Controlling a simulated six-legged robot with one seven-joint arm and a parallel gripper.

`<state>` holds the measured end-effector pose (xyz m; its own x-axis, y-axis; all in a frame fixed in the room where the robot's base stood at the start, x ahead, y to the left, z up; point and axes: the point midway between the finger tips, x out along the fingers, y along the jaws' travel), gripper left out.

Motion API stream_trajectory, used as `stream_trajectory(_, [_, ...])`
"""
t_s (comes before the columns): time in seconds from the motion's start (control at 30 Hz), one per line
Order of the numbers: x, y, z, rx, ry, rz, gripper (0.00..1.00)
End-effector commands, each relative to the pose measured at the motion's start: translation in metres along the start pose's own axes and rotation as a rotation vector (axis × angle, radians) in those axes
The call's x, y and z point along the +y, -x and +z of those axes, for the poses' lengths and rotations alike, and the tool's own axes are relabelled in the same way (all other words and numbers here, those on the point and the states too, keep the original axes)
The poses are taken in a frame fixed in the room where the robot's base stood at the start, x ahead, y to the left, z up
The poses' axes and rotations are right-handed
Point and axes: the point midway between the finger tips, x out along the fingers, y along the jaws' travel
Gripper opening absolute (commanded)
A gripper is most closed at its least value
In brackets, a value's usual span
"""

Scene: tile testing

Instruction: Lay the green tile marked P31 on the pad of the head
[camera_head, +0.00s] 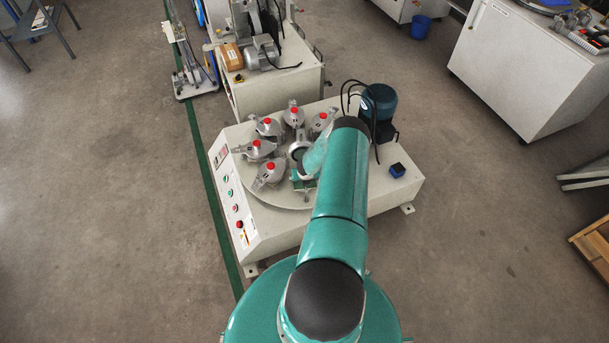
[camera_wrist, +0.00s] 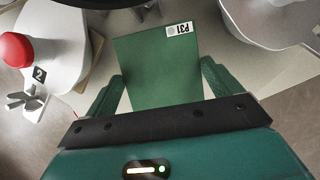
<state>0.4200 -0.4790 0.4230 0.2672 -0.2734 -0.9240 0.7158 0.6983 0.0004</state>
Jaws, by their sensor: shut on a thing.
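The green tile marked P31 (camera_wrist: 158,70) is between the two fingers of my gripper (camera_wrist: 160,95) in the wrist view. The gripper is shut on it, and its white label faces the camera upside down. In the head view my arm reaches over the white machine, and my gripper (camera_head: 304,184) is small there at the arm's end, above the round plate (camera_head: 290,201). Grey heads with red knobs stand on this plate; one head (camera_head: 270,174) is just left of the gripper. In the wrist view a head with a red knob and a "2" tag (camera_wrist: 52,62) is at left. I cannot tell which pad is meant.
A control panel (camera_head: 234,200) is on the machine's left side. A dark motor (camera_head: 378,103) and a small blue box (camera_head: 397,170) stand on its right. In the wrist view a grey metal part (camera_wrist: 265,22) is close at upper right.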

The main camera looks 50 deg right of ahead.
Motion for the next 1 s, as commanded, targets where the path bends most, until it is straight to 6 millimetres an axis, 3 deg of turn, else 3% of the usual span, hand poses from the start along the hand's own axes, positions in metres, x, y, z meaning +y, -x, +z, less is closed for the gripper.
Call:
stream_trajectory(0.2, [0.0007, -0.0085, -0.0025, -0.001, 0.001, 0.0, 0.52])
stream_trajectory(1.0, [0.0007, -0.0099, -0.0035, -0.001, 0.0, 0.0, 0.52])
